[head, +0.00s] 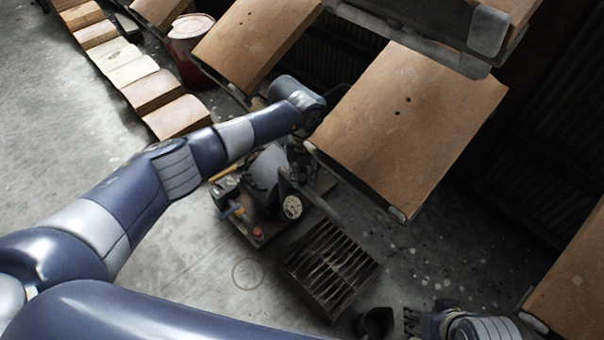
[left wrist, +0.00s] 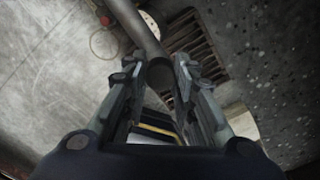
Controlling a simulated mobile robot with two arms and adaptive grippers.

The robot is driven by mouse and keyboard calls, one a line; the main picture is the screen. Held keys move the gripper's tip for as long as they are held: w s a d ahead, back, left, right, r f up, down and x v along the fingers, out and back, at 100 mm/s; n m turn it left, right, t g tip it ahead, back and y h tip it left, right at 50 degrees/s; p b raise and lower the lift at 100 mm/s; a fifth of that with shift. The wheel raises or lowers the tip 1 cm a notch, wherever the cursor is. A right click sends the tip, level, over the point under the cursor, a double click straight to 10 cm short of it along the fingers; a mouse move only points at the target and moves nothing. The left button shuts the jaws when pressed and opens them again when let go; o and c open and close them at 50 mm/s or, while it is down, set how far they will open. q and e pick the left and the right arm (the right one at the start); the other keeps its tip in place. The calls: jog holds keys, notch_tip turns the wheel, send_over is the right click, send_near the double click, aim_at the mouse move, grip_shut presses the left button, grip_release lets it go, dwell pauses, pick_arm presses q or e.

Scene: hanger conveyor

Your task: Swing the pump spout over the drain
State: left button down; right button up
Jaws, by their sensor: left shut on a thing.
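The pump (head: 268,170) is a dark grey machine with a round gauge, standing on the floor below my left forearm.
Brown boards (head: 410,130) hang from the conveyor close to my left wrist. A red bucket (head: 190,45) and a row of boxes (head: 153,90) stand at the upper left. A dark cylinder (head: 375,322) is beside my right gripper. The floor at left is clear.

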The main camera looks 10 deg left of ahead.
pick_arm(q)
jog(key=c, duration=1.3)
grip_release()
jog(key=shift+w, duration=0.1)
notch_tip(320, 180, up, 12)
